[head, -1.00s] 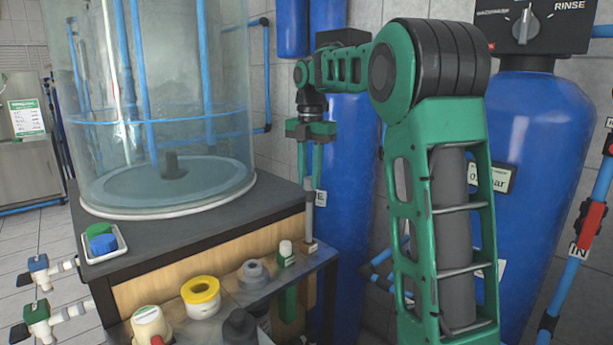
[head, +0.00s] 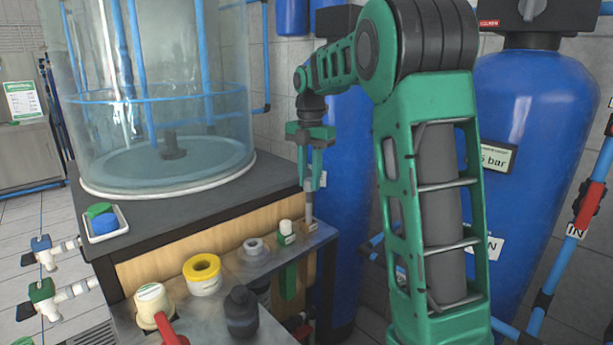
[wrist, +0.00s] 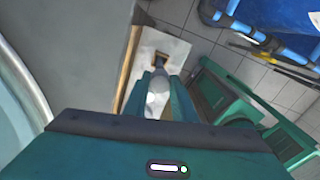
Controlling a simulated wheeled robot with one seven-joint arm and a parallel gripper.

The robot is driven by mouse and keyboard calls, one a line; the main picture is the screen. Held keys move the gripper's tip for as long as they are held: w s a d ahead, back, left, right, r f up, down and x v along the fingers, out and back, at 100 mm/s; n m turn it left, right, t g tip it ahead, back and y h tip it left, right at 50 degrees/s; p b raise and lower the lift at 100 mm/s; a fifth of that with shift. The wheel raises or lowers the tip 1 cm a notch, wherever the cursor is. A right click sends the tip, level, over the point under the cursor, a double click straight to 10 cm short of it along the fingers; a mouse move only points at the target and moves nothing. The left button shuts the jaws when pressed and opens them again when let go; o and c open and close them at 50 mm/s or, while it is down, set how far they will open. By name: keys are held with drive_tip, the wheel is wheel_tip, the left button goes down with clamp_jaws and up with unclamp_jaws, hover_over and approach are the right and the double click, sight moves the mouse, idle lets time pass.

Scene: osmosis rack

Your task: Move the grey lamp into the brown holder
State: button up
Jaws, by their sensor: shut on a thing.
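My gripper (head: 310,187) is shut on the grey lamp (head: 309,208), a slim grey stick that hangs roughly upright below the fingers. The brown holder (head: 310,229) sits at the right end of the bench's front shelf, directly under the lamp in the head view. In the wrist view the lamp (wrist: 157,96) is between the fingers, pointing toward the brown holder's dark opening (wrist: 161,59). The opening still shows beyond the lamp's end. I cannot tell whether the lower tip touches the holder.
A green holder (head: 288,280) with a white-capped item (head: 286,229) stands just left of it. A yellow ring (head: 202,268), a grey fitting (head: 254,247) and a dark knob (head: 241,310) are on the shelf. A clear tank (head: 165,110) stands behind; blue cylinders (head: 540,150) are at right.

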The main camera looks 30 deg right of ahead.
sight(309, 207)
drive_tip(key=shift+f, duration=0.1)
drive_tip(key=shift+f, duration=3.4)
drive_tip(key=shift+f, duration=1.25)
drive_tip(key=o, duration=1.3)
drive_tip(key=shift+f, duration=0.1)
drive_tip(key=shift+r, duration=4.05)
